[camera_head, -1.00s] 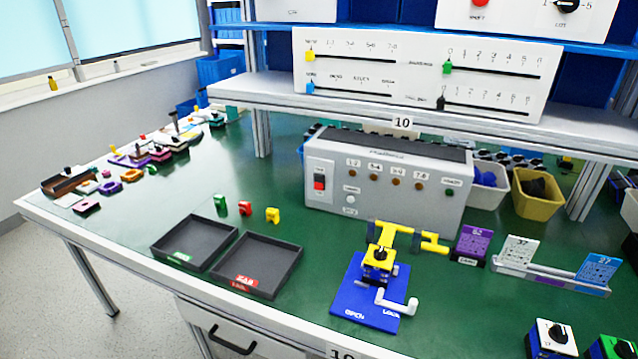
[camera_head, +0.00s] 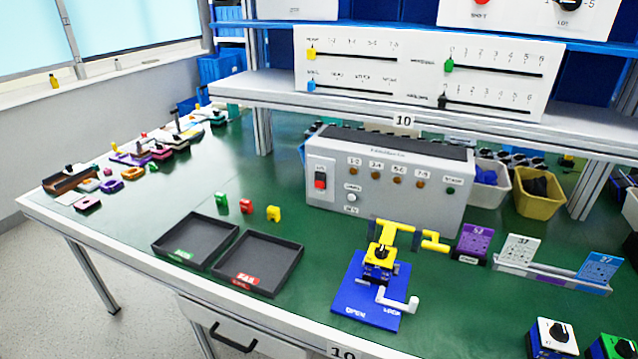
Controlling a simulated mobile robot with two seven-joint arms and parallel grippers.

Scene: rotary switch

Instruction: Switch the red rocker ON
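The red rocker (camera_head: 320,180) sits in a white plate at the left of the grey control box's (camera_head: 390,203) front panel. The box stands on the green table under the shelf. The rocker shows a red part with a dark part by it; its exact tilt is too small to tell. A white knob, several amber lamps and a dark green lamp are on the same panel. Neither of my grippers shows in the head view.
Two dark trays (camera_head: 222,228) lie front left of the box. A blue-and-yellow clamp fixture (camera_head: 377,274) stands in front of it. Purple and white card holders (camera_head: 473,242) and bins (camera_head: 541,199) are to the right.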

